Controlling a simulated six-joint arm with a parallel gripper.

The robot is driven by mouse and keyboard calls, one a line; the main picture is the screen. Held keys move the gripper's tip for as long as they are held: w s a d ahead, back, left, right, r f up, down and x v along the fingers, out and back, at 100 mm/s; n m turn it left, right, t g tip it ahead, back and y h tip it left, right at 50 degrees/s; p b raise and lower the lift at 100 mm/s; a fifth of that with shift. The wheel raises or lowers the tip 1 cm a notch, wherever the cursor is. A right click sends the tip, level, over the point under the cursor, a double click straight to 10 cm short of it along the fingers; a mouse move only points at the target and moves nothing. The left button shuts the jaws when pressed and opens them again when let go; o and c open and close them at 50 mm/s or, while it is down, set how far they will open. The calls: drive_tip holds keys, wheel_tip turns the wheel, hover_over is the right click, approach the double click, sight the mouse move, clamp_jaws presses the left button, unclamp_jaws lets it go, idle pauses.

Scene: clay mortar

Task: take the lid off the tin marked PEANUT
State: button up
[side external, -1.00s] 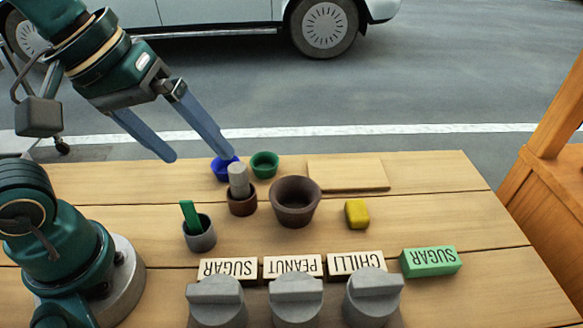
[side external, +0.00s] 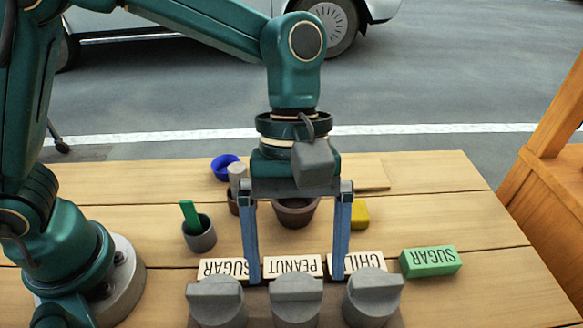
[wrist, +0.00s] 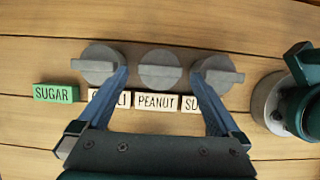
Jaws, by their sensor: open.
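The middle grey lid (side external: 297,290), round with a raised bar across it, sits in front of the white block marked PEANUT (side external: 292,267). The tin under it is mostly cut off or hidden. My gripper (side external: 297,278) is open, empty and points down, its fingers spread across the PEANUT block near this lid. In the wrist view the middle lid (wrist: 160,82) lies between the fingertips of my gripper (wrist: 160,72), which overlap the inner edges of the two neighbouring lids. The bar runs from side to side, along the line between the fingers. Fingertip height above the lids is hard to tell.
A grey lid stands close on the left (side external: 216,300) by SUGAR (side external: 226,268), another on the right (side external: 371,296) by CHILLI. A green SUGAR block (side external: 431,262), yellow block (side external: 360,214), grey cup (side external: 200,234) and partly hidden brown bowl (side external: 296,212) are around. The table's right side is clear.

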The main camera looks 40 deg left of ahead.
sight(296, 285)
drive_tip(key=shift+x, duration=2.05)
drive_tip(key=c, duration=1.2)
